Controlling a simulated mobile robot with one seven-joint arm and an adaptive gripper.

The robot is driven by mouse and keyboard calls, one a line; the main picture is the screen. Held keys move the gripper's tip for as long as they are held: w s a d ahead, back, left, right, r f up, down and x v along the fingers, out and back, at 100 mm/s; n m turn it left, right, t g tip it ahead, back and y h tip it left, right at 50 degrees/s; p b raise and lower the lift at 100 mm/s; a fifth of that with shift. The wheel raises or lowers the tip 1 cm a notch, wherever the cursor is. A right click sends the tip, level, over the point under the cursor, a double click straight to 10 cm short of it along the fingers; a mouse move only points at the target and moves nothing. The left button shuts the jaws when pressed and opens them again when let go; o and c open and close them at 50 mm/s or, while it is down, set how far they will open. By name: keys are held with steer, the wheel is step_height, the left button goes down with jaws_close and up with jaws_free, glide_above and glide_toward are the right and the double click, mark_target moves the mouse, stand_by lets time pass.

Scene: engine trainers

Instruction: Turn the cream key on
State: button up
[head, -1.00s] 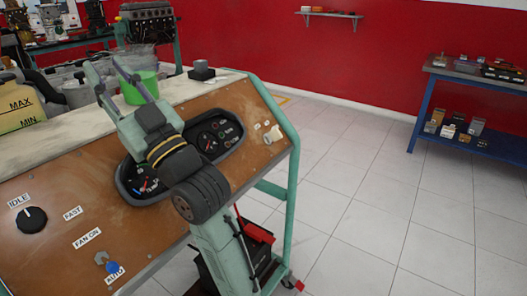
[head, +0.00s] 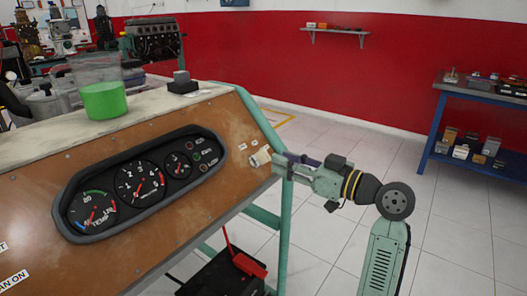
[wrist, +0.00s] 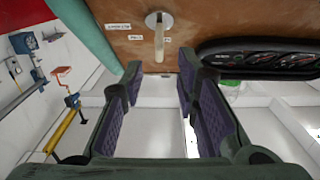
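The cream key (head: 260,158) sits on the right part of the brown wooden panel (head: 150,235), beside small white labels too small to read. In the wrist view the key (wrist: 159,42) stands out from a round metal base, its handle pointing down the picture, ahead of my fingers and roughly centred between them. My gripper (head: 279,164) is at the panel's right edge, close to the key. In the wrist view its fingers (wrist: 163,82) are apart with nothing between them. In the head view I cannot tell whether the fingertips touch the key.
A gauge cluster (head: 140,187) is left of the key. A green frame rail (head: 265,125) runs along the panel's right edge. A beaker of green liquid (head: 103,100) and a small dark block (head: 182,86) stand on top. Open floor lies right, before a blue shelf table (head: 440,125).

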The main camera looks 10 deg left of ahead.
mark_target(268, 154)
steer(key=p+x, duration=0.1)
steer(key=x, duration=0.6)
steer(key=shift+c, duration=0.5)
jaws_close()
